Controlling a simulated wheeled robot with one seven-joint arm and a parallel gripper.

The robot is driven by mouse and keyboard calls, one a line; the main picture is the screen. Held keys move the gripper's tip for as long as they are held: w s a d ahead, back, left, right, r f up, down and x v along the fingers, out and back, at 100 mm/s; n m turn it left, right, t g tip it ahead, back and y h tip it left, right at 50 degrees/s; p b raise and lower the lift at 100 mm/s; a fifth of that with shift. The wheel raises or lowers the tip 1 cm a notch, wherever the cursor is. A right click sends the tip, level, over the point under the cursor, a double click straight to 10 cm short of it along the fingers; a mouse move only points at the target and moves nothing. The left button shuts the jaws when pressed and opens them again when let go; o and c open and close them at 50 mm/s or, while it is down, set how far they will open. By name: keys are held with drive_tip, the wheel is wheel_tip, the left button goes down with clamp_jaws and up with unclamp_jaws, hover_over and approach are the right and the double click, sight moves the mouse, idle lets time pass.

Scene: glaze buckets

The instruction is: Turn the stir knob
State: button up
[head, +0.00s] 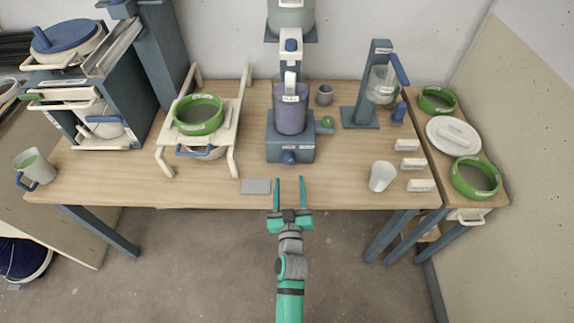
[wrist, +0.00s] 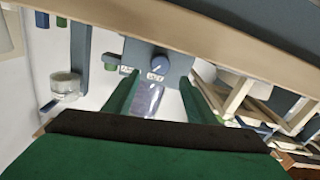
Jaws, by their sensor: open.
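A blue round knob (head: 289,158) sits low on the front of the dark blue-grey mixer base (head: 277,148), at the middle of the table. In the wrist view the knob (wrist: 160,62) shows with a pale pointer mark and small labels near it, too small to read. My gripper (head: 290,182) is open and empty at the table's front edge, short of the base. In the wrist view, which looks upside down, the knob appears between and beyond the two green fingertips, touching neither. A purple labelled jug (head: 291,112) stands on the base. A green knob (head: 326,122) is on its right.
A grey flat pad (head: 256,186) lies left of my gripper. A white cup (head: 382,176) and several label blocks (head: 414,163) stand to the right. A cream rack (head: 168,158) with a green-rimmed sieve (head: 199,115) is left. The tabletop directly before the knob is clear.

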sight(289, 161)
drive_tip(key=w, duration=0.7)
drive_tip(key=shift+w, duration=0.35)
drive_tip(key=shift+w+a, duration=0.15)
drive_tip(key=shift+w, duration=0.45)
drive_tip(key=shift+c, duration=0.4)
drive_tip(key=c, duration=1)
drive_tip(key=shift+o, duration=0.2)
drive_tip(key=shift+w, duration=0.1)
